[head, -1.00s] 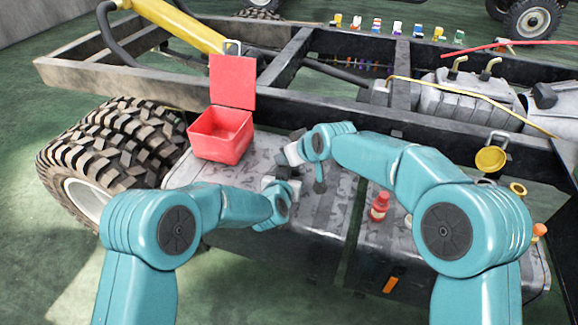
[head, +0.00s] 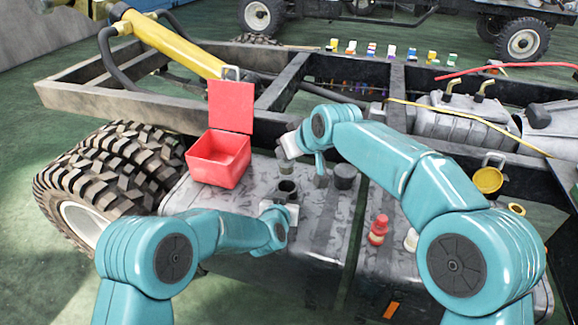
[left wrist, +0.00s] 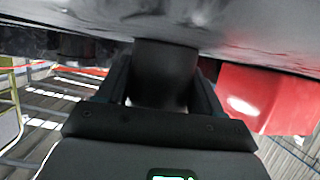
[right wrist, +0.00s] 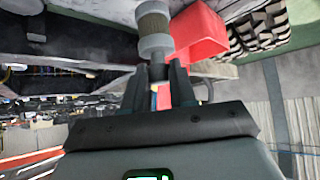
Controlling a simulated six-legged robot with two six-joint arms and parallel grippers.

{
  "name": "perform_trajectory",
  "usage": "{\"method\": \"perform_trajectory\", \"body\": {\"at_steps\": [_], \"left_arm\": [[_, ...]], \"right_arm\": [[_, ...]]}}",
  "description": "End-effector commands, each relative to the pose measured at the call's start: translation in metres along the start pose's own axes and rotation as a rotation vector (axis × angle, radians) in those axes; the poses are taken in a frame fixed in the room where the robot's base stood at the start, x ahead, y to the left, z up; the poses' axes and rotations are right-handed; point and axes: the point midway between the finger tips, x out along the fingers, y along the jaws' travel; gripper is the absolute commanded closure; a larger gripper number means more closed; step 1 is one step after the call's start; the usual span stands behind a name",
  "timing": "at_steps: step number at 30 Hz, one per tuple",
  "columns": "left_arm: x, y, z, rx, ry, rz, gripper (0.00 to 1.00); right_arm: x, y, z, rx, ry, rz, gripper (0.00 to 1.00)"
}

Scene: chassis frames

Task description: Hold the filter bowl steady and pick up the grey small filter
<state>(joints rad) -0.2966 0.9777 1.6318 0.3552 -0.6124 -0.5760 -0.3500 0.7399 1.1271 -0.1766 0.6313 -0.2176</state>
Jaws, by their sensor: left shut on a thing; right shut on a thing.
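The filter bowl (head: 287,192) is a dark open cup standing upright on the grey tank top. My left gripper (head: 280,206) is shut around its side; the dark bowl wall (left wrist: 165,72) also shows between the fingers in the left wrist view. The grey small filter (head: 287,168) has a meshed body and pale end caps, and hangs just above the bowl's mouth. My right gripper (head: 290,150) is shut on its upper end. In the right wrist view the filter (right wrist: 154,28) extends from the closed fingertips (right wrist: 157,68). Whether its lower end clears the rim is hard to tell.
A red open box (head: 218,160) with a raised lid stands behind and left. A dark round cap (head: 345,176) and a small grey cylinder (head: 321,178) stand right of the bowl. A red bottle (head: 378,230) is further right. The chassis rail (head: 180,112) runs behind.

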Motion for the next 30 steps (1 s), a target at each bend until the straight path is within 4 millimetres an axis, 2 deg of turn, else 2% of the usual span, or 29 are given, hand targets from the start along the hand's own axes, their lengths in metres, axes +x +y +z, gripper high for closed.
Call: {"method": "perform_trajectory", "body": {"at_steps": [3, 11, 12, 14, 24, 26, 30], "left_arm": [[0.0, 0.0, -0.001, 0.0, 0.001, 0.0, 0.71], [0.0, 0.0, -0.001, 0.0, 0.001, 0.0, 0.71], [0.0, 0.0, -0.001, 0.0, 0.001, 0.0, 0.21], [0.0, 0.0, -0.001, 0.0, 0.001, 0.0, 0.04], [-0.003, 0.0, -0.001, 0.0, 0.001, 0.0, 0.04], [-0.009, 0.0, -0.002, 0.0, 0.002, 0.0, 0.04], [-0.035, 0.0, -0.002, 0.0, 0.002, 0.001, 0.04]], "right_arm": [[-0.007, 0.0, -0.007, 0.0, 0.001, 0.0, 1.0], [-0.008, 0.0, -0.008, 0.0, -0.002, -0.001, 1.0], [-0.008, 0.0, -0.008, -0.001, -0.001, -0.001, 1.0], [-0.008, 0.0, -0.008, -0.001, -0.001, 0.0, 1.0], [-0.008, 0.0, -0.007, -0.001, -0.001, 0.0, 1.0], [-0.008, 0.0, -0.007, -0.001, -0.001, 0.0, 1.0], [-0.008, 0.0, -0.007, -0.001, -0.001, 0.0, 1.0]]}}
